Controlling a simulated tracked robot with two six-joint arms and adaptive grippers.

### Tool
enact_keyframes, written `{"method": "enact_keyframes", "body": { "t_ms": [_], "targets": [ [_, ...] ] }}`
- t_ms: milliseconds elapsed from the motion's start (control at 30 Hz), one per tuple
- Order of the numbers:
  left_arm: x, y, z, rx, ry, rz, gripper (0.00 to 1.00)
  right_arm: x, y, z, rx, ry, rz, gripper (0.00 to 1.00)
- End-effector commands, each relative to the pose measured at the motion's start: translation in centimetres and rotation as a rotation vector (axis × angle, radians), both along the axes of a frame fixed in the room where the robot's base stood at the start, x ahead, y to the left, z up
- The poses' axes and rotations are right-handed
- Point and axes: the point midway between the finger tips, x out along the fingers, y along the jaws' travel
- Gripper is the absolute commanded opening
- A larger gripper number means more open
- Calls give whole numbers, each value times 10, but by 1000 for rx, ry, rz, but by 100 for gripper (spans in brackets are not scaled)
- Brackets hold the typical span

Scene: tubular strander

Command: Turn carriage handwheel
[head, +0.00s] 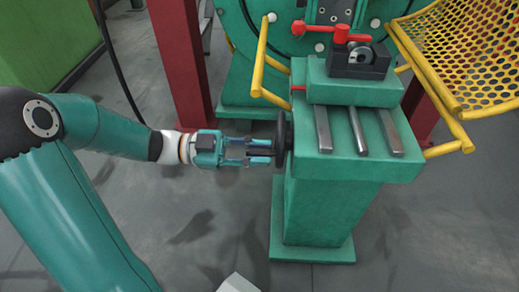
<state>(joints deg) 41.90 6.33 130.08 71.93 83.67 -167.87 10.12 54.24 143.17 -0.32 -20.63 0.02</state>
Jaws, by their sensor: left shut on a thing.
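The carriage handwheel (281,138) is a dark wheel seen nearly edge-on, on the left side of the green carriage pedestal (330,205). My left gripper (268,152) reaches in from the left, level with the wheel. Its fingers are shut at the near side of the wheel, on the wheel or its handle. The exact contact is small and partly hidden by the fingers. My right gripper is not in view.
A yellow tubular frame (261,60) and yellow mesh guard (470,45) stand close by. A red post (182,65) rises behind my left arm. Floor left of the pedestal is clear.

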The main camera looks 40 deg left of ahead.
Motion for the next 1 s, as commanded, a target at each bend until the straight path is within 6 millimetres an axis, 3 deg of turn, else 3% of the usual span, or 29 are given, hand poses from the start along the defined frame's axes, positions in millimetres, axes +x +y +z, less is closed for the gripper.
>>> {"method": "enact_keyframes", "body": {
  "t_ms": [267, 300, 433, 767, 1000],
  "targets": [
    [1, 1, -1, 3, 3, 7, 0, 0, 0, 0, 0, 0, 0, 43],
    [1, 1, -1, 3, 3, 7, 29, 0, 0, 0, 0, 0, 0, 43],
    [1, 1, -1, 1, 2, 5, 49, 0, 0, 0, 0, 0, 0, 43],
    [0, 2, 0, 0, 1, 3, 49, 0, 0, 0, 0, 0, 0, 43],
    [-12, 24, -1, 1, 3, 8, 49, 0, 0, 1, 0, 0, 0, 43]
  ]
}}
